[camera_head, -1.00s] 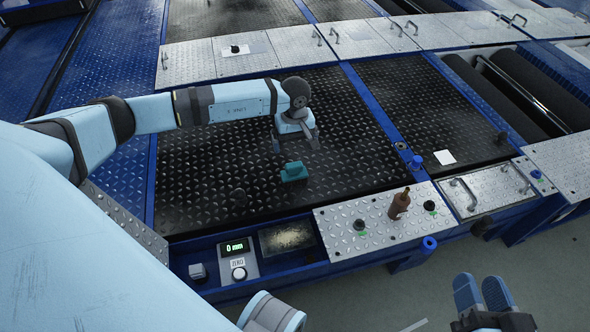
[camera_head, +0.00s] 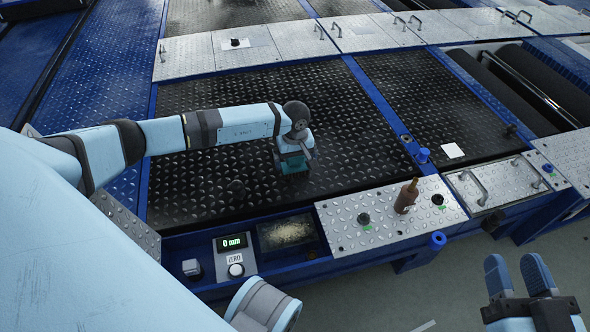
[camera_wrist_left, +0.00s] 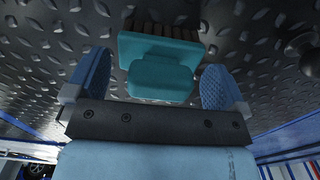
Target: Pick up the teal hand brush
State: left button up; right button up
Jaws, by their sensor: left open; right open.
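The teal hand brush (camera_wrist_left: 160,75) lies on the black diamond-plate surface, its brown bristles showing at the far side in the left wrist view. My left gripper (camera_wrist_left: 158,85) is open, with one blue finger on each side of the brush's handle and gaps between. In the head view the brush (camera_head: 294,164) is partly hidden under my left gripper (camera_head: 292,163). My right gripper (camera_head: 518,272) is open and empty at the lower right, over the floor.
A brown bottle (camera_head: 406,197) stands on the metal panel (camera_head: 345,222) right of the brush. A dark knob (camera_head: 236,187) stands left of the brush. A lit display (camera_head: 233,242), a tray (camera_head: 288,232) and a white card (camera_head: 452,150) are nearby. The black plate around the brush is mostly clear.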

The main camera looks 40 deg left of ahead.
pick_arm(q)
notch_tip(320, 180, down, 3)
jog(key=shift+r+b, duration=0.2)
jog(key=shift+b, duration=0.1)
jog(key=shift+r, duration=0.1)
jog(key=c, duration=0.7)
pick_arm(e)
jog(key=shift+w+d+r+n+y, duration=0.25)
jog(key=shift+r+n+y, duration=0.1)
jog(key=shift+n, duration=0.25)
pick_arm(q)
jog(key=shift+r, duration=0.1)
jog(key=shift+r, duration=0.25)
jog(key=shift+r+p, duration=4.05)
jog(key=shift+r, duration=5.65)
pick_arm(e)
jog(key=shift+s+a+r+m+g+h, duration=0.25)
jog(key=shift+s+m, duration=0.2)
jog(key=shift+m, duration=0.3)
jog(key=shift+s+a+r+m+h, duration=0.15)
jog(key=shift+s+a+m, duration=0.25)
jog(key=shift+m, duration=0.4)
jog(key=shift+s+a+r+m+g+h, duration=0.15)
jog(key=shift+s+a+r+m, duration=0.1)
jog(key=shift+s+m, duration=0.4)
jog(key=shift+w, duration=0.15)
